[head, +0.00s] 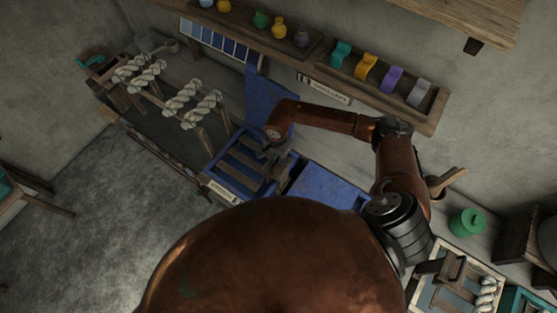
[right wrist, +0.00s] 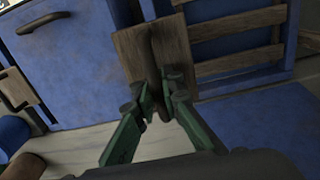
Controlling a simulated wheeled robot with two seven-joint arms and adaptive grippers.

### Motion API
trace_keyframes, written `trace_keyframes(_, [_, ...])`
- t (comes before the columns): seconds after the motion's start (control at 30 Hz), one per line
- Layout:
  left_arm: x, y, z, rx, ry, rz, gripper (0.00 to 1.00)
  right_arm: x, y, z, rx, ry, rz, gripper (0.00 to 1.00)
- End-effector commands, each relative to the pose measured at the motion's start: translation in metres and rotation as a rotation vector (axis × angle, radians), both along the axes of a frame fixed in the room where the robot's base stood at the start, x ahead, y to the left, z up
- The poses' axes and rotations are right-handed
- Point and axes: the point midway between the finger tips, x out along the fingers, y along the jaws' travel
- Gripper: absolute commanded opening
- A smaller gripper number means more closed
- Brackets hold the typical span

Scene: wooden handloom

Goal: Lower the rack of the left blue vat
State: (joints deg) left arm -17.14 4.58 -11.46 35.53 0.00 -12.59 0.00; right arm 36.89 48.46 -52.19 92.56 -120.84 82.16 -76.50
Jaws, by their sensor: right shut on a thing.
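The left blue vat (head: 207,172) stands open in the head view, its blue lid (head: 265,97) upright behind it. Its wooden slatted rack (head: 243,163) lies across the opening; its slats (right wrist: 240,38) also show in the right wrist view. My right gripper (head: 273,151) is at the right end of the rack. How high the rack sits in the vat I cannot tell. My left gripper is not in view.
Another blue vat with its lid (head: 325,186) shut adjoins on the right. A wooden shelf with coloured blocks (head: 366,66) hangs above. White skeins (head: 182,104) hang on a frame at left. A green round object (head: 467,223) stands at right.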

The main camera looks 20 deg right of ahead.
Motion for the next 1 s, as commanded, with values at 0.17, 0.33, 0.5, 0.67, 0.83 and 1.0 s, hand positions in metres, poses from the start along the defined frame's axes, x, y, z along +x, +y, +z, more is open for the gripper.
trace_keyframes(0.17, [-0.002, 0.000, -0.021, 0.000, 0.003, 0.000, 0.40, 0.007, 0.003, -0.018, 0.007, -0.017, 0.000, 0.00])
trace_keyframes(0.33, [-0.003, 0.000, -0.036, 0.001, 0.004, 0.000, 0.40, 0.007, 0.003, -0.035, 0.007, -0.017, 0.000, 0.00])
trace_keyframes(0.5, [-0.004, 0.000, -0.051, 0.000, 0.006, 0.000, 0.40, 0.007, 0.003, -0.050, 0.008, -0.017, 0.000, 0.00])
trace_keyframes(0.67, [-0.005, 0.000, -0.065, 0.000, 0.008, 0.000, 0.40, 0.007, 0.003, -0.066, 0.009, -0.017, 0.000, 0.00])
trace_keyframes(0.83, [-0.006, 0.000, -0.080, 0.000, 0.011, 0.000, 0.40, 0.007, 0.003, -0.082, 0.008, -0.016, 0.000, 0.00])
trace_keyframes(1.0, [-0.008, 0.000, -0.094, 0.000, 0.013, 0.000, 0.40, 0.007, 0.003, -0.098, 0.008, -0.017, 0.000, 0.00])
